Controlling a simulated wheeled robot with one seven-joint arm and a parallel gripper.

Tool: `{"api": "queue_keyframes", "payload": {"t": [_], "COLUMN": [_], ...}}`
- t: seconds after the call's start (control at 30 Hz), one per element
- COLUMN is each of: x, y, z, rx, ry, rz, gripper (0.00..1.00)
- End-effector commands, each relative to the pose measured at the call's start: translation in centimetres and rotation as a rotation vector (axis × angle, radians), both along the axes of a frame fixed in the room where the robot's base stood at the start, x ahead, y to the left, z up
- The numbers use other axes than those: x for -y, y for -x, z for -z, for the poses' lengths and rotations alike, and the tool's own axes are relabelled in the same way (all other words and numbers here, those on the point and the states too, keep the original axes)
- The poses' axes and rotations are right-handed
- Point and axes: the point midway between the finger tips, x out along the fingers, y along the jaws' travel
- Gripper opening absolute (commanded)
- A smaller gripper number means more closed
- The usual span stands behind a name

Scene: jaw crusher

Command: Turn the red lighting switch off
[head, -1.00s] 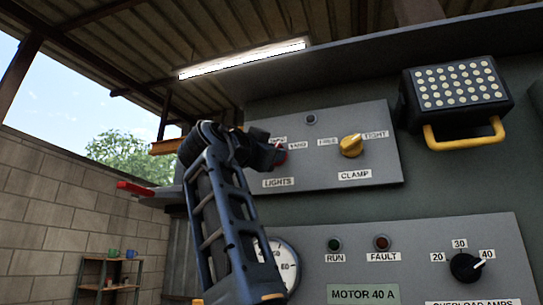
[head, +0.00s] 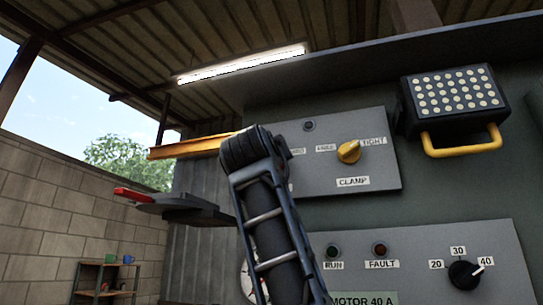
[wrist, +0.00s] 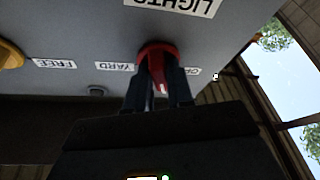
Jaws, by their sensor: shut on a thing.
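In the wrist view, which is upside down, the red lighting switch (wrist: 157,58) sits on the grey panel by the LIGHTS label. My gripper (wrist: 160,84) has one finger on each side of its handle and is shut on it. The handle's white mark points down the picture and slightly right, between the YARD label (wrist: 114,67) and a partly hidden label (wrist: 193,71). In the head view my arm covers the switch and the gripper.
The yellow clamp knob (head: 349,151) is right of the switch on the same panel (head: 320,182). A floodlight with a yellow handle (head: 462,139) juts out further right. A ceiling strip light (head: 243,63) glows. A red-handled lever (head: 134,194) projects left of my arm.

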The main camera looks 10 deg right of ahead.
Motion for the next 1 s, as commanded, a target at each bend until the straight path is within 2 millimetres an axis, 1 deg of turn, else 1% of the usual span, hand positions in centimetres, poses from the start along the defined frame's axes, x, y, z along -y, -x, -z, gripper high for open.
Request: {"api": "queue_keyframes", "payload": {"t": [0.03, 0.5, 0.7, 1.0], "x": [0.06, 0.13, 0.1, 0.03], "y": [0.08, 0.13, 0.14, 0.13], "z": [-0.35, -0.3, -0.33, -0.27], "rx": [-0.018, -0.228, -0.289, -0.339], "ry": [0.038, 0.401, 0.508, 0.592], "rz": [0.0, 0.001, 0.001, -0.001], "gripper": [0.0, 0.0, 0.0, 0.0]}}
